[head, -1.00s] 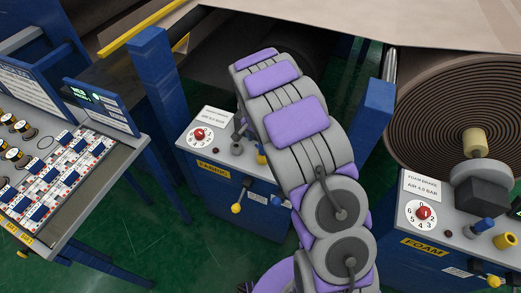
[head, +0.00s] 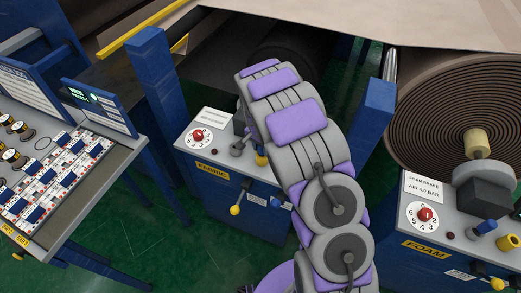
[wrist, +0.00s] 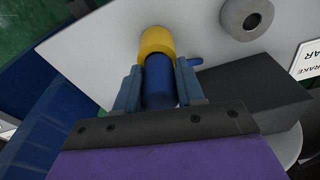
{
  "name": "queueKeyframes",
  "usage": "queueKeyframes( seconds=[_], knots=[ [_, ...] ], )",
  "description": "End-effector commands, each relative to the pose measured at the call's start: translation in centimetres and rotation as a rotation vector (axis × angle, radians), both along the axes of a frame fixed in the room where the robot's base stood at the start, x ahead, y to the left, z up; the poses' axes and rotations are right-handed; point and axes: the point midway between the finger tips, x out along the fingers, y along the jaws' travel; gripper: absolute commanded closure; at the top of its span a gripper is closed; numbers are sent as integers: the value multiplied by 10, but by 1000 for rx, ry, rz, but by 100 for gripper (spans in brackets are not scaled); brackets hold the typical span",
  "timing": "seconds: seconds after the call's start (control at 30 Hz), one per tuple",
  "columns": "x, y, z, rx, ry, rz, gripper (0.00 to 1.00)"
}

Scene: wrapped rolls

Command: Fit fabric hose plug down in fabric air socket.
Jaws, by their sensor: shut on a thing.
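The fabric air socket is a yellow cylinder (wrist: 156,41) on the grey top of the fabric stand. It also shows in the head view (head: 261,158), beside my arm. The blue fabric hose plug (wrist: 159,82) is between the two fingers of my gripper (wrist: 158,75), which is shut on it. In the wrist view the plug lines up with the yellow socket and their ends meet or overlap. I cannot tell how deep the plug sits. In the head view my arm hides the gripper and plug.
The fabric stand (head: 213,170) has a red-knobbed dial (head: 198,136) and a yellow-tipped lever (head: 235,210). A round grey fitting (wrist: 247,15) is near the socket. The foam stand (head: 425,250) at right has its own yellow socket (head: 509,243). A button console (head: 60,175) stands left.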

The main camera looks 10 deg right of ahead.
Motion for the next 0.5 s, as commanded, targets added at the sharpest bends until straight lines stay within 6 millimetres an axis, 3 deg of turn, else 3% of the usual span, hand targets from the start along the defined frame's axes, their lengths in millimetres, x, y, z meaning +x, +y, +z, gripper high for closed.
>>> queueKeyframes(
  seconds=[0.23, 0.5],
  knots=[
    [0, 2, 0, -3, 0, -1, 97],
    [0, 2, 2, -4, -1, 0, 98]
  ],
)
